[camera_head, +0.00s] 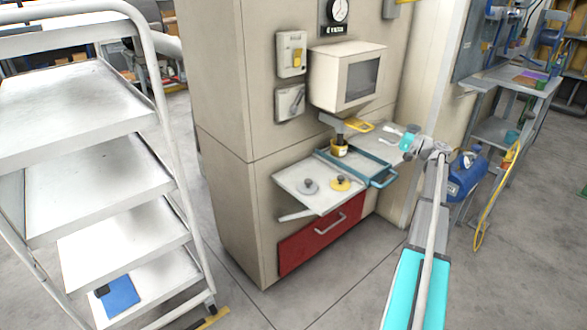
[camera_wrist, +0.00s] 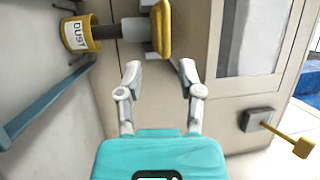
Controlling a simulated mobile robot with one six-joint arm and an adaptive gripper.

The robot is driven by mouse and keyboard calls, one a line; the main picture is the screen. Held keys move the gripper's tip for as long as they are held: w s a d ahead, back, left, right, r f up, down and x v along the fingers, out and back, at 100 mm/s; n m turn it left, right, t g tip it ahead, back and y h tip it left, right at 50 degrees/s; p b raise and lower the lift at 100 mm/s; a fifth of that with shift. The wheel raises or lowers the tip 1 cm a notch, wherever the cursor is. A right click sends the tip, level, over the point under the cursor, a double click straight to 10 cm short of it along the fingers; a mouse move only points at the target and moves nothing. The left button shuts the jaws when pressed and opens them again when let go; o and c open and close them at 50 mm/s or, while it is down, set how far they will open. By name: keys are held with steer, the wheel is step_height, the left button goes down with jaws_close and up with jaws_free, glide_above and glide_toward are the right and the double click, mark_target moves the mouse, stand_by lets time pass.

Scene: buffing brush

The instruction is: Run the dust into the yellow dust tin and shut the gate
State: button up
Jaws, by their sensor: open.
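The yellow dust tin (camera_head: 340,149) stands on the cabinet's pull-out shelf, below a dark spout (camera_head: 338,130). In the wrist view, which is turned sideways, the tin (camera_wrist: 80,33) shows its DUST label, with the spout's end at its mouth. A yellow gate handle (camera_head: 358,125) sticks out beside the spout; it also shows in the wrist view (camera_wrist: 162,28). I cannot tell whether the gate is open or shut. My gripper (camera_head: 388,134) is open and empty, to the right of the handle. Its fingers (camera_wrist: 160,72) point towards the handle, apart from it.
A grey knobbed disc (camera_head: 308,187) and a yellow knobbed disc (camera_head: 340,184) lie on the front shelf (camera_head: 300,172). A white box (camera_head: 345,78) hangs above.

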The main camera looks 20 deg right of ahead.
steer(key=r+v, duration=0.1)
steer(key=v, duration=0.3)
steer(key=a+f+n+g+h+p, duration=0.1)
steer(key=a+g+p, duration=0.4)
steer(key=a, duration=1.4)
steer(key=a+f+n+g+h+p, duration=0.1)
steer(key=a+g+p, duration=0.5)
steer(key=a, duration=1.4)
steer(key=shift+w+a+n+h+p, duration=0.3)
steer(key=shift+n+h+p, duration=0.5)
steer(key=shift+n+p, duration=0.65)
steer(key=s+a+f+n+g+h, duration=0.2)
steer(key=s+a+f+h, duration=0.1)
steer(key=s+a, duration=0.4)
steer(key=s+a+f+n+g+h, duration=0.2)
steer(key=s+a+h, duration=0.3)
steer(key=s+a, duration=0.3)
steer(key=shift+s+a+f+h, duration=0.3)
steer(key=shift+a+f+h, duration=0.1)
steer(key=shift+f, duration=0.15)
